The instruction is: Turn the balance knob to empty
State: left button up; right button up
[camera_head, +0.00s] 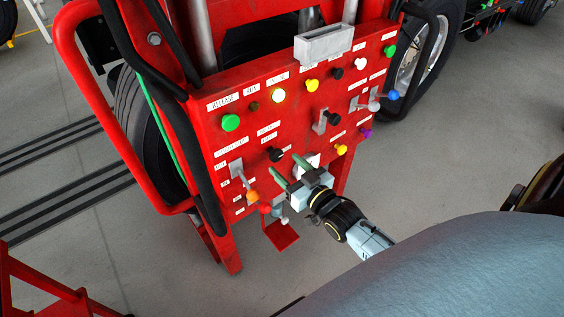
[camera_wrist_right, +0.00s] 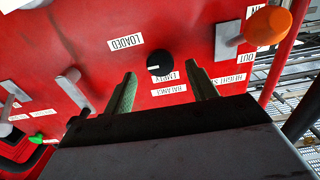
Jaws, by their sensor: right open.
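The balance knob (camera_wrist_right: 159,62) is a round black knob on the red panel. The black knob also shows in the head view (camera_head: 276,154), near the panel's lower middle. My right gripper (camera_wrist_right: 162,80) is open, its two green fingers pointing at the panel either side of the knob, apparently not touching it. It also shows in the head view (camera_head: 284,167). My left gripper is out of view.
The red panel (camera_head: 262,124) carries several coloured buttons and levers. An orange-knobbed lever (camera_head: 252,196) is close left of my right gripper, and a grey lever (camera_wrist_right: 72,86) is also close by in the wrist view.

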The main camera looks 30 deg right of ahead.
aim_at(274, 153)
jog(key=shift+w+a, duration=0.1)
jog(key=shift+w, duration=1.35)
jog(key=c, duration=1)
